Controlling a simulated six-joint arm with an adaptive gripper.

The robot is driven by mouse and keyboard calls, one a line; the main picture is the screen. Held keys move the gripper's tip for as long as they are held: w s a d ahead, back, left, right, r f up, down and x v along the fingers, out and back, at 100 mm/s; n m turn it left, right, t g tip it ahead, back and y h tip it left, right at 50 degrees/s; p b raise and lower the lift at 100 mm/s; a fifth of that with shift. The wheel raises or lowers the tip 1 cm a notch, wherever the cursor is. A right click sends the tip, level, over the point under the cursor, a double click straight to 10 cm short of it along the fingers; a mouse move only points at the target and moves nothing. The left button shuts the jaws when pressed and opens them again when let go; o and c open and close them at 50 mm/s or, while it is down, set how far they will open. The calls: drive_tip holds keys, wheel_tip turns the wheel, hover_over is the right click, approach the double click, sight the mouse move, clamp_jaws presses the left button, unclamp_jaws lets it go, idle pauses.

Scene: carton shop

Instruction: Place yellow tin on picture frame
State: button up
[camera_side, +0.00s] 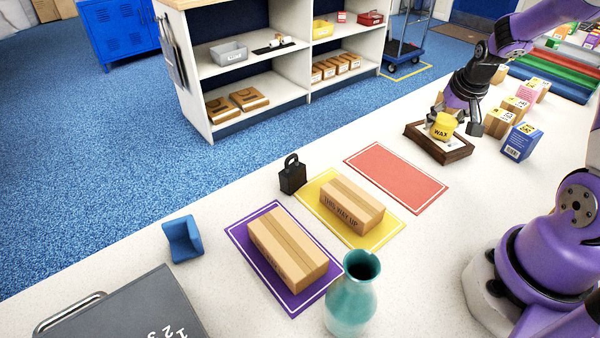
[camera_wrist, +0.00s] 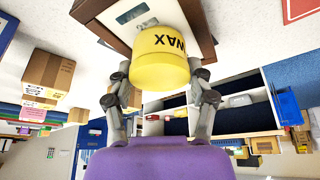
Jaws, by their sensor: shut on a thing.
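The yellow tin (camera_side: 443,126), marked WAX, is between the fingers of my gripper (camera_side: 455,122). My gripper is shut on it. The tin is over the picture frame (camera_side: 450,153), a brown wooden frame lying flat on the white table. In the wrist view the tin (camera_wrist: 160,62) covers part of the picture frame (camera_wrist: 88,12), and the fingers of my gripper (camera_wrist: 163,82) hold it from both sides. I cannot tell whether the tin touches the frame.
A blue box (camera_side: 519,142) and several small cartons stand close to the right of the picture frame. An empty red mat (camera_side: 396,177) lies to its left. Farther off are a black weight (camera_side: 292,175), a carton on a yellow mat (camera_side: 352,205) and a teal vase (camera_side: 354,295).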

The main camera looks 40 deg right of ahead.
drive_tip(key=o, duration=1.2)
drive_tip(key=shift+f, duration=0.1)
drive_tip(key=shift+r, duration=0.2)
drive_tip(key=v, duration=1.2)
drive_tip(key=s+a+r+n+t+y, duration=0.1)
drive_tip(key=a+n, duration=0.3)
drive_tip(key=a, duration=0.6)
drive_tip(key=s+a+r+n+t+y, duration=0.1)
drive_tip(key=s+a+n+y, duration=0.1)
drive_tip(key=a, duration=0.8)
drive_tip(key=shift+s+n, duration=0.75)
drive_tip(key=shift+n, duration=0.25)
